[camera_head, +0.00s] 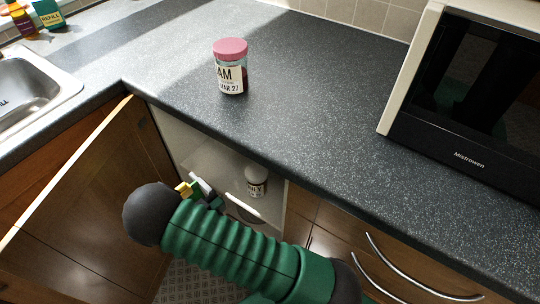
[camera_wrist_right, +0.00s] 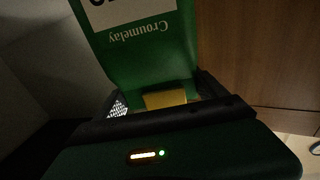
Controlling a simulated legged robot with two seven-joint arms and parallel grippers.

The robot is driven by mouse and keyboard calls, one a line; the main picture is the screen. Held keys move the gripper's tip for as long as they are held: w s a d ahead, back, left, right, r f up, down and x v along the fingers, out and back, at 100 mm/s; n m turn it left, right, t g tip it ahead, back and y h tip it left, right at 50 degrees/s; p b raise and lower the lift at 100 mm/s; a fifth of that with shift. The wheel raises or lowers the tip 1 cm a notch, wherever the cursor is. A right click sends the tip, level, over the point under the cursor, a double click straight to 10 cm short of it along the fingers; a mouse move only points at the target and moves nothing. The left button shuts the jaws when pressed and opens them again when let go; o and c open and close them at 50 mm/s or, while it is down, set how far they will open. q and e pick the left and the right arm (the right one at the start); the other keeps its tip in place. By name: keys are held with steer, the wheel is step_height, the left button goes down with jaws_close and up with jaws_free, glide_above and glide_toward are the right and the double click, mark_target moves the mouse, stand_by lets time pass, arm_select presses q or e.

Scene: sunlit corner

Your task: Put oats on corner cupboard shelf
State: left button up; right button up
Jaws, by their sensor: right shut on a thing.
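The oats (camera_wrist_right: 145,50) show in the right wrist view as a green pack with a white label and upside-down lettering, held between the fingers. My right gripper (camera_head: 200,192) is shut on the oats at the mouth of the open corner cupboard. In the head view my arm and hand hide most of the pack. The pale cupboard shelf (camera_head: 232,184) lies under the worktop, just beyond the gripper. Whether the pack touches the shelf cannot be told. My left gripper is not in view.
A small labelled jar (camera_head: 257,184) stands inside the cupboard, right of the gripper. The open wooden door (camera_head: 85,215) is on the left. A pink-lidded jam jar (camera_head: 231,68) stands on the worktop (camera_head: 310,110). A microwave (camera_head: 465,100) is at right, a sink (camera_head: 35,85) at left.

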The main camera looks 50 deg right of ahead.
steer(key=w+d+r+m+g+h+b, duration=0.25)
steer(key=w+d+r+m+h, duration=0.2)
steer(key=d+h, duration=0.25)
steer(key=w+d+r+m+g+h+b, duration=0.2)
steer(key=w+d+r+m+g+h, duration=0.1)
steer(key=d+m+g+h, duration=0.25)
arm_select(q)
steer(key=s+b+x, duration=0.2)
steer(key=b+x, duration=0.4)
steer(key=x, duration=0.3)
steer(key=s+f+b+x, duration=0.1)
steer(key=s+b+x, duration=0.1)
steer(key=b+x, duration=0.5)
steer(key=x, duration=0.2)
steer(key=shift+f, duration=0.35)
arm_select(e)
steer(key=w+d+f+m+g+h, duration=0.1)
steer(key=w+d+f, duration=0.1)
steer(key=d, duration=0.8)
steer(key=w+d+f+h, duration=0.2)
steer(key=d+f, duration=0.1)
steer(key=d, duration=0.8)
steer(key=shift+d+m+g, duration=0.15)
steer(key=shift+m+g, duration=0.25)
